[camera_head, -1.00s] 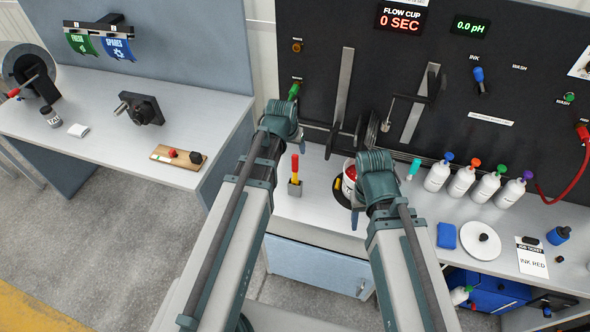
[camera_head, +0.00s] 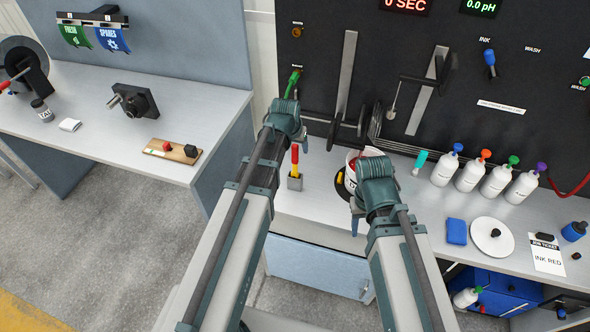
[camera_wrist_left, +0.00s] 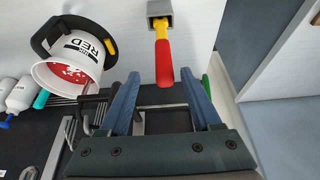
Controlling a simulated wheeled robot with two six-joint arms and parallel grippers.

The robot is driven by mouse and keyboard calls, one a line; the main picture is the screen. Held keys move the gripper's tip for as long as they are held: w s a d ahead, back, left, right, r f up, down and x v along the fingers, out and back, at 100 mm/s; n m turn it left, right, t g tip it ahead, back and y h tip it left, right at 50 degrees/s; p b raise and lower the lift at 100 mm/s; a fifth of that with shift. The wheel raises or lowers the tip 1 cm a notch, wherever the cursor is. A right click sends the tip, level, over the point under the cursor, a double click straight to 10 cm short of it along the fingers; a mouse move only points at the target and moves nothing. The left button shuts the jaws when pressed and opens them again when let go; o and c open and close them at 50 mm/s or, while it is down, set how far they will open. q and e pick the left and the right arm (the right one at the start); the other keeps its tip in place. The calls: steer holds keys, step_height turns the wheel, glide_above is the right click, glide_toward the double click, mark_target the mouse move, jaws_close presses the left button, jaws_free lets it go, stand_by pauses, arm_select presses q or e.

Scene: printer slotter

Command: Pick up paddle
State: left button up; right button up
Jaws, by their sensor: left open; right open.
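The paddle (camera_head: 295,162) has a red and yellow handle and stands in a small grey holder (camera_head: 295,183) on the bench. In the left wrist view the handle (camera_wrist_left: 162,50) points toward my left gripper (camera_wrist_left: 160,74). That gripper is open and empty, with the handle's red end close to the gap between its blue fingertips. In the head view, my left wrist hides most of the gripper. My right gripper (camera_head: 356,216) is open; it is partly hidden under its wrist, in front of the white bucket (camera_head: 351,160).
The bucket, labelled RED (camera_wrist_left: 80,55), holds red contents and stands beside the paddle. Several capped bottles (camera_head: 470,177), a blue block (camera_head: 456,231) and a white disc (camera_head: 480,236) are at the right. A dark panel (camera_head: 410,60) with rods rises behind.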

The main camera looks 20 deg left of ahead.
mark_target(294, 151)
arm_select(q)
steer(key=shift+s+a+b+x, duration=0.15)
steer(key=shift+b+x, duration=1.15)
steer(key=shift+x, duration=0.05)
steer(key=shift+s+a+b+x, duration=0.15)
steer(key=shift+b+x, duration=1.1)
steer(key=shift+x, duration=0.05)
steer(key=shift+c, duration=0.2)
jaws_close()
